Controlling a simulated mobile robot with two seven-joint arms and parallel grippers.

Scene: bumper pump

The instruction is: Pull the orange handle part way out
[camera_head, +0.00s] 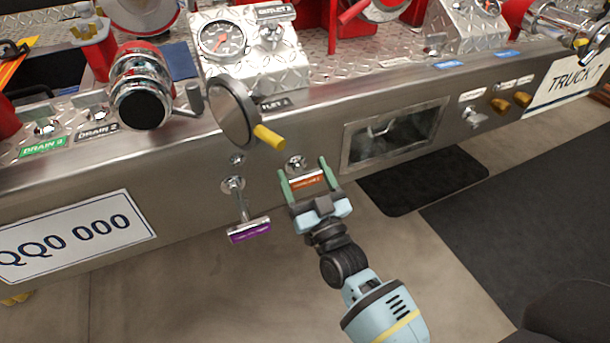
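The orange handle (308,182) is a short bar with an orange label, below a round fitting (296,163) on the front of the metal bumper. My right gripper (303,167) reaches up to it from below. Its two green fingers are spread wide, one on each side of the handle. I cannot tell whether either finger touches the handle. The gripper's palm hides the area just below the handle. My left gripper is not in view.
A purple-labelled handle (249,230) sticks out lower left of the gripper. A round wheel with a yellow knob (269,137) projects above. A recessed window (394,137) lies to the right. The floor in front of the bumper (180,290) is clear.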

